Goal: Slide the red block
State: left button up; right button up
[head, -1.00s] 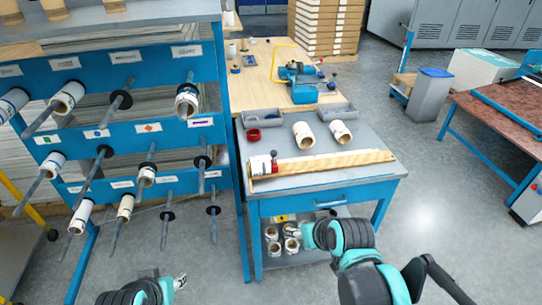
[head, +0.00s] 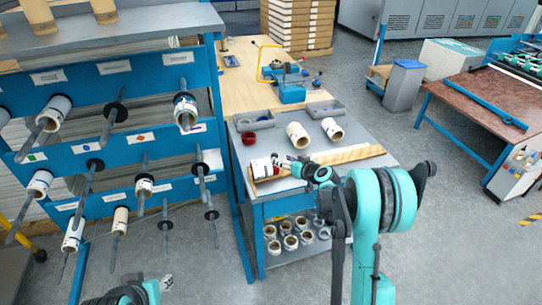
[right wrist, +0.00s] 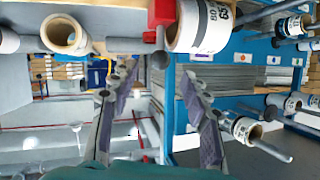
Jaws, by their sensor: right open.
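The red block (right wrist: 161,12) shows at the top of the right wrist view, with a grey rod and round knob beside it. It is beside a white labelled roll (right wrist: 200,26). In the head view this roll (head: 260,169) lies at the left end of a wooden rail (head: 352,154) on the grey table; the block is a small red patch there, partly hidden. My right gripper (head: 284,162) is at that end of the rail, close to the block. Its open fingers (right wrist: 160,75) have nothing between them. My left gripper (head: 166,283) is low at the left; its opening is unclear.
Two cream rolls (head: 298,135) and a red ring (head: 248,138) are on the table behind the rail. Grey trays (head: 325,109) stand at the back. A blue rack (head: 150,106) with rolls on rods stands left. Several rolls sit on the lower shelf (head: 272,263).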

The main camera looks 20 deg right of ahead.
aim_at(277, 157)
jog(key=b+x, duration=0.2)
jog(key=x, duration=0.4)
jog(key=shift+w+f, duration=0.1)
jog(key=shift+f, duration=0.1)
jog(key=shift+w+a+f, duration=0.15)
jog(key=shift+w+a, duration=0.05)
jog(key=shift+w, duration=0.4)
grip_shut()
